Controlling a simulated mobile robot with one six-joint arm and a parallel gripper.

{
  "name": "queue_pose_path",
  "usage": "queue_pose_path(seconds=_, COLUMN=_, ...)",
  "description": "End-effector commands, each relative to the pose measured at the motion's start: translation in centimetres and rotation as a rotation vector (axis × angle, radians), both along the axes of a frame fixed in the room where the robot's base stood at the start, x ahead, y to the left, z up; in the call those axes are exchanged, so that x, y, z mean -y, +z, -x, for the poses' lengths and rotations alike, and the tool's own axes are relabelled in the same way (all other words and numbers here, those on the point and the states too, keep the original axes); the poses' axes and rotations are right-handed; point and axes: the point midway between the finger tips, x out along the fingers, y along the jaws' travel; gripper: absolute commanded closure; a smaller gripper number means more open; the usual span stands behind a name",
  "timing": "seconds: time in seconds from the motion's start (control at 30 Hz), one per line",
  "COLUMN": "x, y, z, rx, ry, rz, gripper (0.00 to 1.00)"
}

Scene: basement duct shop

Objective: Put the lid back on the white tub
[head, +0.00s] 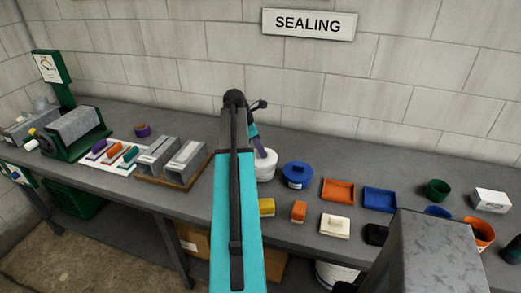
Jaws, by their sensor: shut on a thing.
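The white tub (266,168) stands on the grey bench, just right of my arm, which hides its left side. My gripper (262,153) points down at the top of the tub, with a slim purple-grey finger showing against the white. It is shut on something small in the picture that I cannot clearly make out. Whether a separate lid lies between the fingers and the tub is too small to tell. A cream square piece with a raised block on top (335,225) lies on the bench further right and nearer.
A blue lidded tub (297,176) stands close right of the white tub. Orange (338,190) and blue (380,199) trays lie beyond it. Yellow (266,207) and orange (299,211) pieces sit in front. Grey metal ducts (186,158) stand left of my arm.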

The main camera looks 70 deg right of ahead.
Motion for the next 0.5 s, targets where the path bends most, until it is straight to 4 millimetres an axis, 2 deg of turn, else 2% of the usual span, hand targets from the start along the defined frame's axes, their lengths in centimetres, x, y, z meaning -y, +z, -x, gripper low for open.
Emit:
queue_pose_path(seconds=0.2, x=0.0, y=-1.5, z=0.0, rx=-0.001, ry=0.001, rz=-0.001, gripper=1.0)
queue_pose_path(seconds=0.5, x=0.0, y=-2.5, z=-0.1, rx=0.0, ry=0.001, rz=0.0, gripper=1.0)
